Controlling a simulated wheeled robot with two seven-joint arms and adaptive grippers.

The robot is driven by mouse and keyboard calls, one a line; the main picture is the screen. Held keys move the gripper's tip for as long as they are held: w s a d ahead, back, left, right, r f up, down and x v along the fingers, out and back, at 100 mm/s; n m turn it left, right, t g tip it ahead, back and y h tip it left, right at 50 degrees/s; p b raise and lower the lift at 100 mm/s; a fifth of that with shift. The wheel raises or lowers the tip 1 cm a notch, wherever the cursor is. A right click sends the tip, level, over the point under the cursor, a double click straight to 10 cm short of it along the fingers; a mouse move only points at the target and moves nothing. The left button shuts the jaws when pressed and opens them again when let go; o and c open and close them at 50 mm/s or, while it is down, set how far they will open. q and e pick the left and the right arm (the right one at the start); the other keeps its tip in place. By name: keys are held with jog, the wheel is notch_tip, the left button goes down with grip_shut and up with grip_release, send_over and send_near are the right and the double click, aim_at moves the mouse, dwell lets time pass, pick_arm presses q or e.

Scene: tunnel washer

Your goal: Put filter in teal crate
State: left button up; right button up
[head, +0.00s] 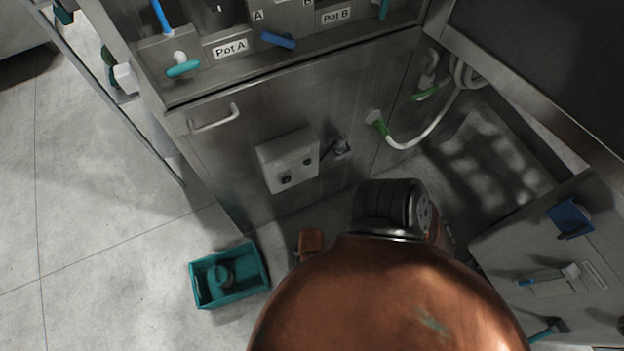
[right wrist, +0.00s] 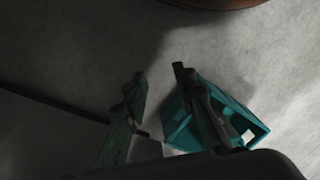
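The teal crate (head: 262,262) stands on the floor at the lower middle left of the head view. In the right wrist view the crate (right wrist: 176,129) is partly hidden behind one finger. My right gripper (right wrist: 159,78) is open, its two fingers apart with nothing between them, and it points at the floor beside and over the crate. My left gripper is not in view.
A steel cabinet front with a handle (head: 214,119) and a grey box (head: 288,160) rises behind the crate. A white hose (head: 420,135) hangs to its right. A grey panel with brushes (head: 545,275) is at the right. The floor left of the crate is clear.

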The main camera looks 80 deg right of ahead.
jog(key=s+d+r+n, duration=0.2)
jog(key=s+d, duration=0.2)
jog(key=s, duration=0.4)
jog(key=shift+s+g+h, duration=0.25)
jog(key=shift+g+h, duration=0.05)
jog(key=shift+g, duration=0.1)
pick_arm(q)
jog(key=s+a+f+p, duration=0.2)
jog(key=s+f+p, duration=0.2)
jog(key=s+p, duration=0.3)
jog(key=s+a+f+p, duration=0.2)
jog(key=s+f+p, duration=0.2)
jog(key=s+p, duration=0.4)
jog(key=p, duration=0.6)
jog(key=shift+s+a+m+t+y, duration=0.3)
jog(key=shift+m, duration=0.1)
pick_arm(e)
jog(key=s+d+f, duration=0.2)
jog(key=s+f, duration=0.2)
jog(key=s, duration=0.3)
jog(key=s+d+f+n, duration=0.1)
jog(key=s+d+f, duration=0.1)
jog(key=s, duration=0.6)
jog(key=shift+s+d+f+t+h, duration=0.2)
jog(key=shift+s+f+t+h, duration=0.1)
jog(key=shift+f, duration=0.6)
